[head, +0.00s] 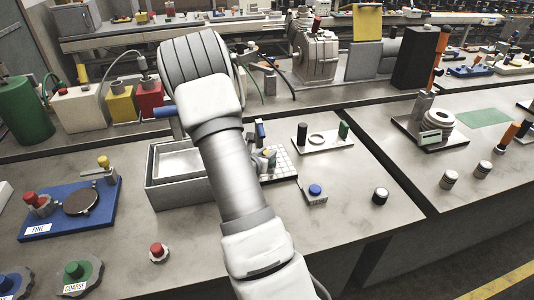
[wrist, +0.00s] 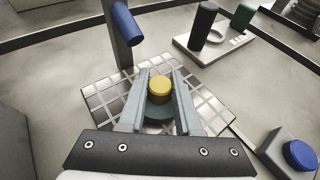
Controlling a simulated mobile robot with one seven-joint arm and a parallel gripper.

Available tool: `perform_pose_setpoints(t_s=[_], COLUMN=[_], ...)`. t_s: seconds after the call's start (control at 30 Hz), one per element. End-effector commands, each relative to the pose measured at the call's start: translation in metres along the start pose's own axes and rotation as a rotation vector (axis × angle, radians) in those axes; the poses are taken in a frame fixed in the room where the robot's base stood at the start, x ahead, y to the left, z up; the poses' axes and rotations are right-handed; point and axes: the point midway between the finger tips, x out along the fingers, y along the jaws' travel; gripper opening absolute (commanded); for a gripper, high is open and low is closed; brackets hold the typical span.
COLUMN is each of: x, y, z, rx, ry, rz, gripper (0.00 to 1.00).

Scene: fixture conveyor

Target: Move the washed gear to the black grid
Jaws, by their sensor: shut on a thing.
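My gripper (wrist: 159,100) is shut on a gear part with a yellow knob (wrist: 160,89) and a dark green base. The base shows between and below the fingers. The gear is over the middle of a square grid plate (wrist: 216,112) with pale lines and reflective cells in the wrist view. I cannot tell whether the base touches the plate. In the head view my forearm hides much of this area, and the grid plate (head: 284,167) shows as a pale checked patch just right of it.
A grey metal basin (head: 174,194) lies left of my arm. A post with a blue cylinder (wrist: 125,22) stands just behind the grid. A tray with black and green cylinders (head: 323,142) stands behind right. A blue button box (head: 315,192) is front right.

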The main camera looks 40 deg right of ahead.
Motion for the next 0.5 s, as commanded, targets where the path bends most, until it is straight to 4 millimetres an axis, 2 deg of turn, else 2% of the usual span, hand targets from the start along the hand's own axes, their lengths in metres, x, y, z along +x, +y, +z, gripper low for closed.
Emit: perform_pose_setpoints(t_s=[0.17, 0.2, 0.37, 0.5], x=[0.0014, 0.0010, 0.0009, 0.0009], y=[0.0000, 0.0000, 0.0000, 0.0001], z=[-0.0030, -0.0019, -0.0020, -0.0020], rx=[0.000, 0.000, 0.000, 0.000], ry=[-0.001, -0.001, 0.000, 0.000], rz=[0.000, 0.000, 0.000, 0.000], gripper=[0.00, 0.40, 0.68, 0.68])
